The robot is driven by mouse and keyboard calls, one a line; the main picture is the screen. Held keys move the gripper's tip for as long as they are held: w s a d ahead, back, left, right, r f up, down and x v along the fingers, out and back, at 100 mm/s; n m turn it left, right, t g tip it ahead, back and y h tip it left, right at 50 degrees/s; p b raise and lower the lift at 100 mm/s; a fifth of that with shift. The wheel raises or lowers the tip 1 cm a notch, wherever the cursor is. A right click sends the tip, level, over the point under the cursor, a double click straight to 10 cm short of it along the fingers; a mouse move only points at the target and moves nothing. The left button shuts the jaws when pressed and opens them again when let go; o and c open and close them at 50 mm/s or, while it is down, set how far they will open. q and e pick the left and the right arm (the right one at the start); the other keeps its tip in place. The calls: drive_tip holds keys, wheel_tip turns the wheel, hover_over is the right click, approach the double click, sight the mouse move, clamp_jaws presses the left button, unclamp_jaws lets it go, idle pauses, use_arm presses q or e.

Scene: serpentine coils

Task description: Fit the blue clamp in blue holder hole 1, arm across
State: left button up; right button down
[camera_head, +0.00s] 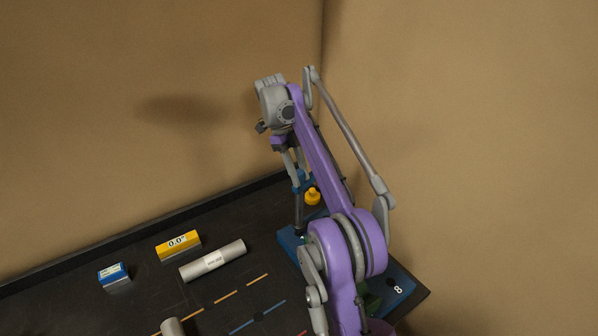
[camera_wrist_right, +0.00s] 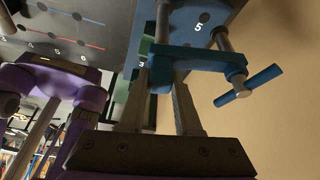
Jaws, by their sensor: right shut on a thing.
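The blue clamp (camera_head: 303,184) is in my right gripper (camera_head: 296,170), above the back end of the blue holder (camera_head: 288,241). In the right wrist view, my right gripper (camera_wrist_right: 162,80) is shut on the clamp, whose blue arm (camera_wrist_right: 195,58) runs across in front of the fingers. A grey screw with a blue T-handle (camera_wrist_right: 250,86) hangs at its right end. A grey post runs from the clamp toward the holder plate (camera_wrist_right: 215,12), marked 5 here. I cannot tell whether the post is inside a hole, or which hole.
A grey cylinder (camera_head: 212,260), a yellow block (camera_head: 178,245) and a blue-and-white box (camera_head: 114,275) lie on the dark table (camera_head: 60,312) to the left. Walls stand behind and right. My arm hides much of the holder.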

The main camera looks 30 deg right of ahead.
use_arm(q)
drive_tip(key=shift+s+f, duration=0.25)
drive_tip(key=shift+f, duration=0.15)
use_arm(e)
drive_tip(key=shift+f, duration=1.05)
use_arm(q)
drive_tip(key=shift+b, duration=0.3)
use_arm(e)
drive_tip(key=shift+f, duration=0.15)
use_arm(q)
drive_tip(key=shift+s+f, duration=0.15)
drive_tip(key=shift+f, duration=0.15)
use_arm(e)
drive_tip(key=shift+f, duration=0.65)
drive_tip(key=c, duration=0.5)
unclamp_jaws()
drive_tip(key=shift+c, duration=0.2)
use_arm(q)
drive_tip(key=shift+s, duration=0.1)
